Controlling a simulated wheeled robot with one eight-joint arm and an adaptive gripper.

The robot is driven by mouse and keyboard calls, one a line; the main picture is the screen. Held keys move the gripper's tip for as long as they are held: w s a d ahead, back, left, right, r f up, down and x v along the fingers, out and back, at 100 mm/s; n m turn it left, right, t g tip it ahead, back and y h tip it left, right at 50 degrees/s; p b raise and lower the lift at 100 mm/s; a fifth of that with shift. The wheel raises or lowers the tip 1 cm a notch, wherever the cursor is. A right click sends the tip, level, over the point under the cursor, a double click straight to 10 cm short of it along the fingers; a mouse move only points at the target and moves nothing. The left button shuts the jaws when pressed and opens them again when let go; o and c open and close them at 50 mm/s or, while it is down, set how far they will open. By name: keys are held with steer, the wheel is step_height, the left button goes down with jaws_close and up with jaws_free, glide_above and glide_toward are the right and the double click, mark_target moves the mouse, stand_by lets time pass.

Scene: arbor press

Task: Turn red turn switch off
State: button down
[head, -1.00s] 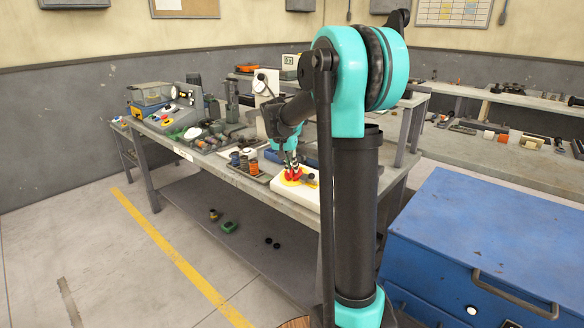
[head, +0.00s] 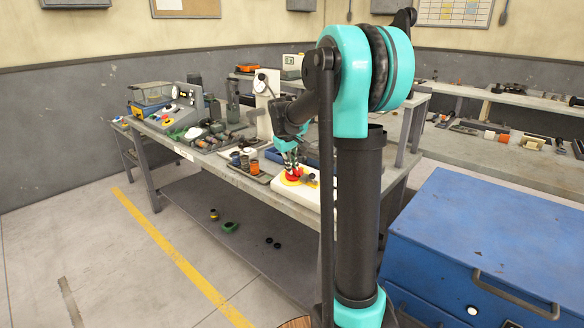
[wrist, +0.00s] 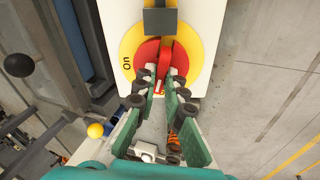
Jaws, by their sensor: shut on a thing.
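The red turn switch (wrist: 151,52) sits on a round yellow plate (wrist: 195,52) on a white box (wrist: 207,10). The word "On" shows on the plate's left side in the wrist view. My gripper (wrist: 165,84) reaches the near end of the switch's red handle and is shut on it, one finger on each side. In the head view the red switch (head: 293,178) and the white box (head: 310,193) are at the front edge of the workbench, with my gripper (head: 292,168) over the switch from above. The fingers partly hide the handle.
A blue cabinet (head: 480,235) stands at right. The floor in front of the bench is clear.

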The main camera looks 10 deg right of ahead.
steer(key=shift+n, duration=1.5)
steer(key=c, duration=1.9)
jaws_free()
steer(key=v, duration=1.2)
steer(key=shift+d, duration=0.1)
